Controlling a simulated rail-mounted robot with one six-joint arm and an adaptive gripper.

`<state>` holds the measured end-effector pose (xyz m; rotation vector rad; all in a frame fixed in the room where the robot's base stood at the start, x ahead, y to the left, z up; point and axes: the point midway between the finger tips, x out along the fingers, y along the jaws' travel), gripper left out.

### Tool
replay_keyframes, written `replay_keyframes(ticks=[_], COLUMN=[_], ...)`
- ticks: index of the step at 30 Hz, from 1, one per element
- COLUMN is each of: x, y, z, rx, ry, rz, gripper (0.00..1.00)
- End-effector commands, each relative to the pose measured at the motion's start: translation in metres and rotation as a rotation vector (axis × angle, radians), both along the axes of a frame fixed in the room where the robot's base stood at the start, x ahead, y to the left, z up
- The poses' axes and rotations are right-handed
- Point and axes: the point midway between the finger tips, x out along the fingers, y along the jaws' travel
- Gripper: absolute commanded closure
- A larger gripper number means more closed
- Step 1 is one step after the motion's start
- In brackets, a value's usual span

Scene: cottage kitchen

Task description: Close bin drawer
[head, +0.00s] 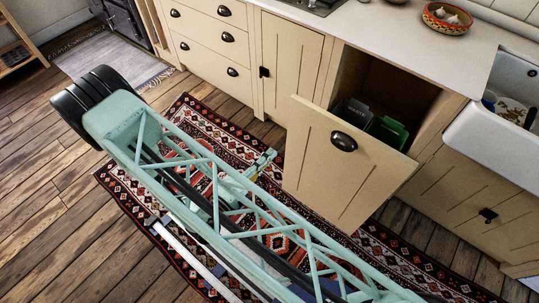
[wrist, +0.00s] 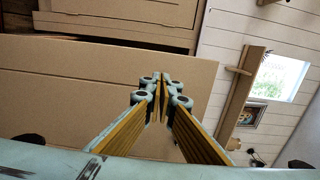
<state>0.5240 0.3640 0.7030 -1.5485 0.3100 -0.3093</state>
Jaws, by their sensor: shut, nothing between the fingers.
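The bin drawer has a cream front (head: 335,185) with a dark cup handle (head: 343,141). It stands pulled out from the cabinet in the head view, with a dark grey bin (head: 352,112) and a green bin (head: 389,131) showing behind the front. My gripper (head: 266,160) is low over the rug, just left of the drawer front. In the wrist view my gripper (wrist: 161,88) has its fingertips together and empty, in front of a cream panel (wrist: 70,88) that looks like the drawer front. I cannot tell whether the fingertips touch it.
A sink (head: 500,125) and worktop (head: 400,48) are at the right. A bowl (head: 447,18) stands on the worktop. Closed drawers (head: 210,45) and a cupboard door (head: 290,60) are left of the bin drawer. A patterned rug (head: 200,115) covers the floor in front.

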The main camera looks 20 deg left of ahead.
Motion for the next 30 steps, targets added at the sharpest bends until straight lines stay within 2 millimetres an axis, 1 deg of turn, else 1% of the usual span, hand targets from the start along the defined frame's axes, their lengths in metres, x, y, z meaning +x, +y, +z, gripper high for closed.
replay_keyframes(ticks=[30], x=[0.077], y=[-0.033], z=[0.000], rx=[0.000], ry=[-0.001], rz=[-0.002], gripper=[1.00])
